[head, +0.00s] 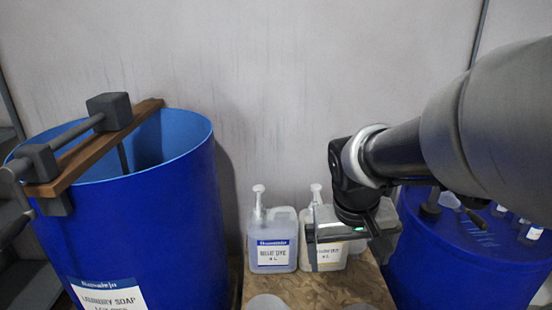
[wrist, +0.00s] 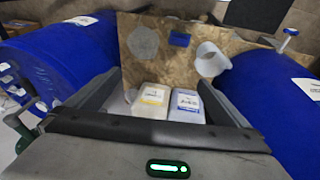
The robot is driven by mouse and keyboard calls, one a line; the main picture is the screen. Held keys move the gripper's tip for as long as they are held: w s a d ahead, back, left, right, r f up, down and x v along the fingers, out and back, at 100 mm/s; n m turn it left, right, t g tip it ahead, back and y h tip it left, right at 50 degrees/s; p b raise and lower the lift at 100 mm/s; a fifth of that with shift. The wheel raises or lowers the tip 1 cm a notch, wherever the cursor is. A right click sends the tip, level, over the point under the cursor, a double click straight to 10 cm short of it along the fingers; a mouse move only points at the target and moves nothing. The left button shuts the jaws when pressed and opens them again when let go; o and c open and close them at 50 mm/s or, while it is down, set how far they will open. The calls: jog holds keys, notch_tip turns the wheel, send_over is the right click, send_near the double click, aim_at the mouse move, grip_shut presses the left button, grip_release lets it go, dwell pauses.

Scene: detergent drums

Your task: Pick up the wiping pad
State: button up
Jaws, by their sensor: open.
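A small blue block (wrist: 179,39), which looks like the wiping pad, lies on the wooden board (wrist: 130,28) near the top of the wrist view. It sits between a grey hexagonal piece (wrist: 143,42) and a white cup-like vessel (wrist: 211,60). I cannot make it out in the head view. My gripper (head: 345,228) hangs above the pump bottles in the head view. In the wrist view my gripper (wrist: 160,80) has its fingers wide apart with nothing held between them. The blue block is beyond the fingertips, apart from them.
Two pump bottles (head: 271,240) stand on the wooden top (head: 335,287), partly behind my gripper. A large open blue drum (head: 130,225) with a wooden bar (head: 95,147) is at left. Another blue drum (head: 455,260) at right carries a brush (head: 462,208) and small bottles.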

jog(key=w+f+g+b, duration=0.1)
jog(key=f+b, duration=0.3)
jog(key=f, duration=0.9)
jog(key=w+a+f+g+y+b, duration=0.1)
jog(key=w+f+b, duration=0.3)
jog(key=f, duration=0.9)
jog(key=w+a+f+b, duration=0.1)
jog(key=w+f+b, duration=0.2)
jog(key=f, duration=1)
jog(key=shift+w+f+m+g+y+b, duration=0.15)
jog(key=shift+m+g+y+b, duration=0.2)
jog(key=shift+b, duration=0.6)
jog(key=shift+a+f+b, duration=0.1)
jog(key=shift+f+b, duration=1)
jog(key=shift+f, duration=1.95)
jog(key=shift+r, duration=0.1)
jog(key=c, duration=1.2)
